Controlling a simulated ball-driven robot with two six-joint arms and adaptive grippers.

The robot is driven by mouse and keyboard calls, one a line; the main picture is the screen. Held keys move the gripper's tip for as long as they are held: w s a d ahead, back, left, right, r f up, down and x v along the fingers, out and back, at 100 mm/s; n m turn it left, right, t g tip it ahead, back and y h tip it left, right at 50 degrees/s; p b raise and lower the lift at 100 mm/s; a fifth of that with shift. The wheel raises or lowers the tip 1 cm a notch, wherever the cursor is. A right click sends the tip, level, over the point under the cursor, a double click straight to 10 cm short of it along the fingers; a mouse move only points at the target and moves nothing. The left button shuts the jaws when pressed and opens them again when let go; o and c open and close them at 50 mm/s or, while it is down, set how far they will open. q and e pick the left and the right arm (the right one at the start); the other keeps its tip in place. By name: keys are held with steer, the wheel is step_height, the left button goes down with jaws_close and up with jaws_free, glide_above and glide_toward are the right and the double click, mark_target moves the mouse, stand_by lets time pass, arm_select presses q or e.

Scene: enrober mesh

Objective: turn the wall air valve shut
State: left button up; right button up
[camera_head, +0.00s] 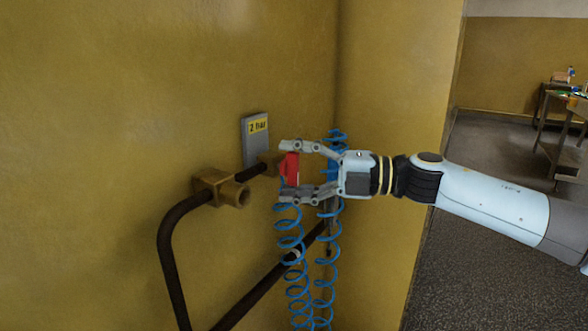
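My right gripper (285,173) comes in from the right. One finger is above the red handle and one is below it, with the handle between them. The fingers are spread apart; whether they touch the handle's ends is hard to tell. The handle stands about upright in the picture. My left gripper is not in view.
A brass fitting (222,188) sits to the left. Blue coiled hoses (299,290) hang below and behind the gripper. A wall corner is close on the right; a table (563,125) stands far back.

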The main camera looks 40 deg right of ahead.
steer(key=shift+o, duration=0.8)
steer(key=v, duration=1.2)
